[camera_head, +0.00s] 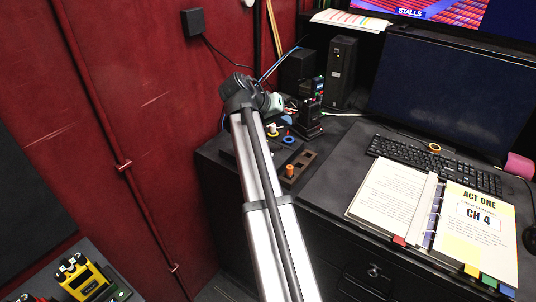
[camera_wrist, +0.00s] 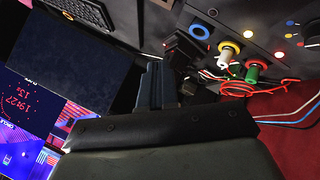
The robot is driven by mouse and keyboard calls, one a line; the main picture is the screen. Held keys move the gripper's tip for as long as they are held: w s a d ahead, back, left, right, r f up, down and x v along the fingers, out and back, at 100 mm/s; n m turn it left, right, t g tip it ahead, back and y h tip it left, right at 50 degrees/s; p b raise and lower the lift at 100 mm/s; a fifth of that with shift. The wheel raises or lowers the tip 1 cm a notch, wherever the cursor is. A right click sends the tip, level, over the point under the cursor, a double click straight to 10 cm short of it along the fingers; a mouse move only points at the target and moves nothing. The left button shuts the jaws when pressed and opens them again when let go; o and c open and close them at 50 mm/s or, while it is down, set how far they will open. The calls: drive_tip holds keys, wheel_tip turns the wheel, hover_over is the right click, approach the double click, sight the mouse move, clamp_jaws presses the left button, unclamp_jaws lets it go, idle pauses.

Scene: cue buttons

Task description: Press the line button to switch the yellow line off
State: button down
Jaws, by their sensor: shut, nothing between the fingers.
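A control panel (camera_wrist: 275,20) with coloured controls shows at the top right of the wrist view. It has a blue ring (camera_wrist: 199,32), a yellow-collared plug or button (camera_wrist: 228,47) and a green one (camera_wrist: 254,70). In the head view the blue ring (camera_head: 289,139) and a yellow-based piece (camera_head: 272,131) sit on the dark desk to the right of my arm. I cannot tell which one is the line button. My gripper (camera_wrist: 154,68) is shut and empty, left of these controls and apart from them. In the head view its fingers are hidden behind my arm's end.
A black device (camera_head: 308,118) stands behind the controls, with a black box (camera_head: 341,72) beyond. Keyboard (camera_head: 432,161), open binder (camera_head: 440,215) and monitor (camera_head: 440,95) fill the right. Red wires (camera_wrist: 232,82) lie near the controls.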

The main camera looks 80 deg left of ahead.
drive_tip(key=s, duration=0.5)
drive_tip(key=shift+s+r, duration=0.3)
drive_tip(key=shift+r, duration=0.1)
drive_tip(key=shift+f, duration=4.4)
drive_tip(key=shift+f, duration=0.9)
drive_tip(key=shift+r, duration=0.9)
drive_tip(key=shift+r, duration=2.5)
